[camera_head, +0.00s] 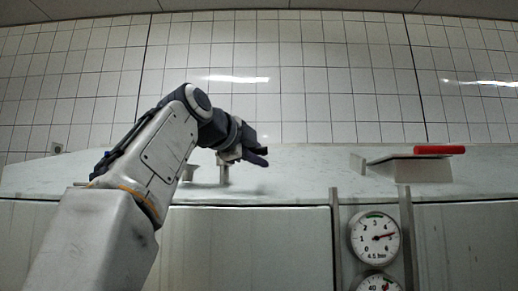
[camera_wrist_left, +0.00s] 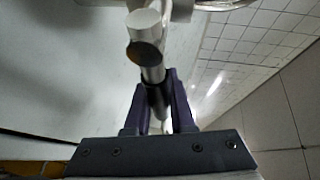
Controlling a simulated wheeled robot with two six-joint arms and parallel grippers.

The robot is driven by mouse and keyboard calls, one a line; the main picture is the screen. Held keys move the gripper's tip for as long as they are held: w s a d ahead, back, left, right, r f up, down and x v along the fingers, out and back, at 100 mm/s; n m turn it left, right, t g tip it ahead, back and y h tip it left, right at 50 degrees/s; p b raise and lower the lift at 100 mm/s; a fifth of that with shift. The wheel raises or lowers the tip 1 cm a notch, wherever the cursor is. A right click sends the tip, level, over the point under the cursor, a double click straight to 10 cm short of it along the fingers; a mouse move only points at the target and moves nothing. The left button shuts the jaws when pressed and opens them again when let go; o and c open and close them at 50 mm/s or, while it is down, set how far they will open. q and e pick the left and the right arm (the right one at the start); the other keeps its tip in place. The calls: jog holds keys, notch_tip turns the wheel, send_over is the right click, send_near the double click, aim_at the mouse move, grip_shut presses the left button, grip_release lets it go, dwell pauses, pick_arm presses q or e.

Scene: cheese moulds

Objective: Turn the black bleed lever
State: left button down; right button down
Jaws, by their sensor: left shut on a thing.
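My left gripper (camera_head: 256,157) is low over the pale counter, at a small metal post (camera_head: 223,174). In the left wrist view its two dark fingers (camera_wrist_left: 159,95) are shut on a dark, narrow piece, the black bleed lever (camera_wrist_left: 157,100). The lever runs in line with a metal stem (camera_wrist_left: 154,74), which leads up to a round metal fitting (camera_wrist_left: 145,26). In the head view the lever is mostly hidden by the gripper and cannot be made out clearly. My right gripper is in neither view.
A pale counter (camera_head: 290,184) runs across the scene before a white tiled wall. Round gauges (camera_head: 375,237) are mounted on the front below. The counter between gripper and plate is clear.

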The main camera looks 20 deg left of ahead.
pick_arm(q)
jog(key=shift+f+m, duration=0.3)
jog(key=shift+g, duration=0.3)
jog(key=c, duration=0.8)
grip_release()
jog(key=shift+d, duration=0.1)
jog(key=shift+o, duration=0.2)
jog(key=b+v, duration=0.1)
jog(key=v, duration=0.9)
jog(key=shift+s+b, duration=0.25)
jog(key=shift+b, duration=0.05)
